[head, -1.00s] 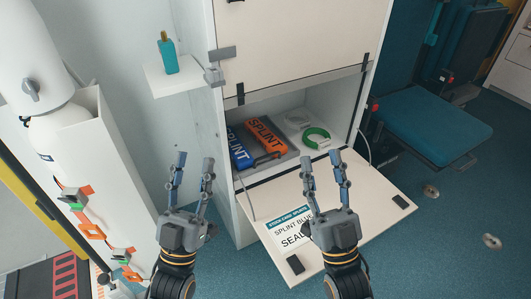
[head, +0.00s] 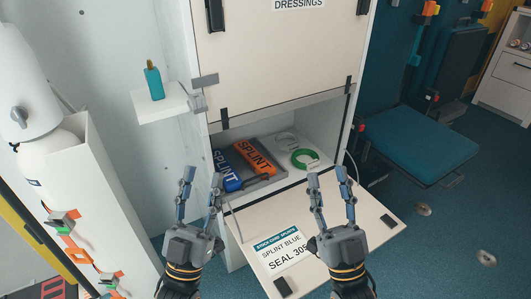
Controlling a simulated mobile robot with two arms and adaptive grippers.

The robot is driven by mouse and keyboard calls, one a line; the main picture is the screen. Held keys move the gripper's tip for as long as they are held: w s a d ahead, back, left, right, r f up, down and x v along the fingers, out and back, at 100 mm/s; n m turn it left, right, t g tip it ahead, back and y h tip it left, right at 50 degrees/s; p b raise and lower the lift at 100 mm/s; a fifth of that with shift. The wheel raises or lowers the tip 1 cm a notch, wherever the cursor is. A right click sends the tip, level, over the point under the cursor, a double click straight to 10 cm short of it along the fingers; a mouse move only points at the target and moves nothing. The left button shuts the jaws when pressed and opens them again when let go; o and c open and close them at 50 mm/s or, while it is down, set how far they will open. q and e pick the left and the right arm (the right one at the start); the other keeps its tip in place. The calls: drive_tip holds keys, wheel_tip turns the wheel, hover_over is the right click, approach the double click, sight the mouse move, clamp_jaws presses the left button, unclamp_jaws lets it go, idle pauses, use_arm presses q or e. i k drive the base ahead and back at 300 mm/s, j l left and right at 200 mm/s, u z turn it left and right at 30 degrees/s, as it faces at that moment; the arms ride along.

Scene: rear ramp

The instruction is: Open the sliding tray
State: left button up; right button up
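The sliding tray is not clear to me as a separate part; a grey flat tray-like base (head: 264,183) lies in the open lower compartment of the white cabinet. On it rest an orange splint pack (head: 256,158) and a blue splint pack (head: 226,172). The compartment's flap (head: 340,220) is folded down, with a stock card (head: 283,250) on it. My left gripper (head: 199,182) is open and empty, in front of the cabinet's left edge. My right gripper (head: 327,180) is open and empty, over the flap in the picture.
A green ring (head: 304,159) and a pale ring (head: 285,139) lie right of the splints. A small shelf (head: 160,105) with a teal bottle (head: 154,83) juts out at left. A teal seat (head: 418,143) stands at right.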

sight(240, 162)
drive_tip(key=i+l, duration=0.2)
drive_tip(key=i, duration=0.25)
drive_tip(key=i+l+z, duration=0.15)
drive_tip(key=i, duration=0.3)
